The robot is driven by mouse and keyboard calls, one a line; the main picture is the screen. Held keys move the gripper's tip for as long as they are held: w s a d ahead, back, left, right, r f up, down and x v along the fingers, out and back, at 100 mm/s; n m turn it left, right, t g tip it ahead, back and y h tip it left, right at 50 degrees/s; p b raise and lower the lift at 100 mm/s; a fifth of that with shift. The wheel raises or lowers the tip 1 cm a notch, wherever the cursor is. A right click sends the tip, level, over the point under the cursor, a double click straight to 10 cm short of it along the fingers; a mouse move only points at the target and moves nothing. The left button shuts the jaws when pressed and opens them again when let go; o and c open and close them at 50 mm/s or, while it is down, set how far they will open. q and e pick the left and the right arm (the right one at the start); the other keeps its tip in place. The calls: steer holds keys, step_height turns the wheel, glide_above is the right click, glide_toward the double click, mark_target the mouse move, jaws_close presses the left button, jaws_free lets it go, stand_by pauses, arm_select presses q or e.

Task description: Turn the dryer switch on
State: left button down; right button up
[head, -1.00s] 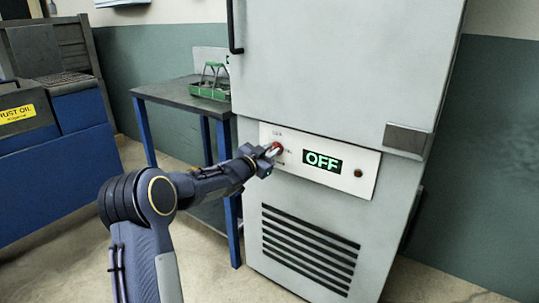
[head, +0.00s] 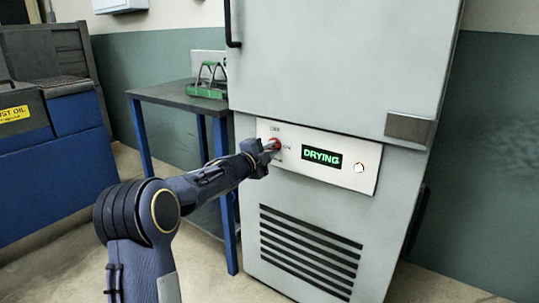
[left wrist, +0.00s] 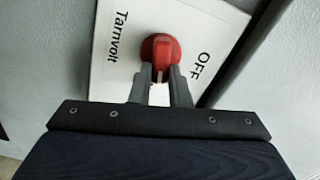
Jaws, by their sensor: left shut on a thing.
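The dryer (head: 330,60) is a tall grey cabinet with a white control panel (head: 360,183) on its front. The panel's display (head: 321,158) reads DRYING in green, and the round lamp (head: 359,167) to its right is lit. The red switch knob (head: 275,144) is at the panel's left end. My left gripper (head: 270,148) is shut on this knob. In the left wrist view, the fingers sit on both sides of the red knob (left wrist: 160,48), on a white plate (left wrist: 112,45) with OFF printed on it. My right gripper is not in view.
A small table (head: 177,98) with blue legs stands left of the dryer and bears a green carrier (head: 207,88). A blue tank (head: 70,140) stands at the far left. A vent grille (head: 310,250) is below the panel. Floor is open in front.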

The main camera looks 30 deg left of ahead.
arm_select(q)
steer(key=shift+f+m+b, duration=0.3)
steer(key=shift+m+b, duration=0.35)
steer(key=shift+m, duration=0.65)
steer(key=c, duration=1.4)
jaws_free()
steer(key=shift+o, duration=0.2)
steer(key=shift+r, duration=0.1)
steer(key=shift+s, duration=0.1)
steer(key=s, duration=0.7)
steer(key=shift+s+a+p, duration=0.3)
steer(key=shift+s+p, duration=0.05)
